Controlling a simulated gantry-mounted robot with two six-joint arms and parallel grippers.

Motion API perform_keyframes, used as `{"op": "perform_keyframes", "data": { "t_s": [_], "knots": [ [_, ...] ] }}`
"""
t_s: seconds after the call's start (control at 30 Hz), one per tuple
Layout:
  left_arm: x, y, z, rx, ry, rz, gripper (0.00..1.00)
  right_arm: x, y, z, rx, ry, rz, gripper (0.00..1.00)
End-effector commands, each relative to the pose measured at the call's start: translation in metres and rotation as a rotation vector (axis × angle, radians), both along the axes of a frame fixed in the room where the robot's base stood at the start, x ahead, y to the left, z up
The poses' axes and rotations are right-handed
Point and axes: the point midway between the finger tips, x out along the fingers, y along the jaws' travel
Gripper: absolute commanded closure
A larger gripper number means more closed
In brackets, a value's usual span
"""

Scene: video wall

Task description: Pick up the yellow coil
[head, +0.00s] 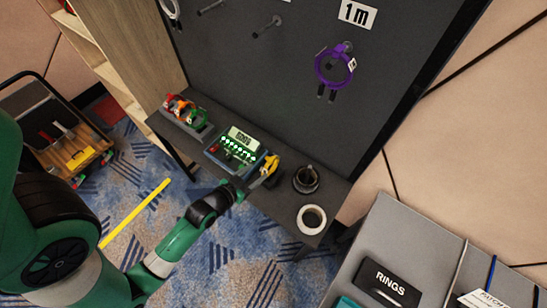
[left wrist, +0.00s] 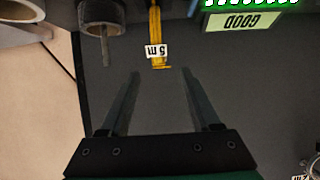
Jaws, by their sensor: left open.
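The yellow coil (head: 269,170) lies on the dark shelf (head: 332,188), between the tester box and a black ring. In the left wrist view the yellow coil (left wrist: 155,22) shows at the top centre with a white "5 m" tag (left wrist: 157,50); its upper part is cut off by the frame. My left gripper (head: 243,191) is at the shelf's front edge, just short of the coil. In the left wrist view my left gripper (left wrist: 163,75) is open and empty, with the coil beyond its fingertips and roughly in line with the gap. My right gripper is not in view.
A tester (head: 235,148) with green lights stands left of the coil. A black ring (head: 306,179) and a white roll (head: 312,219) stand to its right. A bin of coloured coils (head: 186,114) is farther left. A purple coil (head: 334,67) hangs on the dark panel.

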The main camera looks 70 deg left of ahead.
Motion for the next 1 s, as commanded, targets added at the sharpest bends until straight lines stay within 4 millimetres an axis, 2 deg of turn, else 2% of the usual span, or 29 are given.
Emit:
{"op": "perform_keyframes", "data": {
  "t_s": [0.17, 0.4, 0.67, 0.83, 1.0],
  "knots": [
    [0.010, 0.006, -0.007, 0.003, -0.004, 0.000, 0.36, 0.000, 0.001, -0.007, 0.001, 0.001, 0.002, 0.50],
    [0.045, 0.026, -0.026, 0.002, -0.006, -0.002, 0.36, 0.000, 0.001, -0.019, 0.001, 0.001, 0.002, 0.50],
    [0.056, 0.031, -0.029, 0.003, -0.004, -0.003, 0.36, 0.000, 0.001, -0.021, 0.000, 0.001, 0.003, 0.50],
    [0.082, 0.040, -0.037, 0.004, -0.006, -0.004, 0.36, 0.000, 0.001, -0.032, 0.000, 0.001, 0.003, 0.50],
    [0.097, 0.050, -0.045, 0.002, -0.005, -0.002, 0.36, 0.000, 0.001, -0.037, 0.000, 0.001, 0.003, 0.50]
  ]
}}
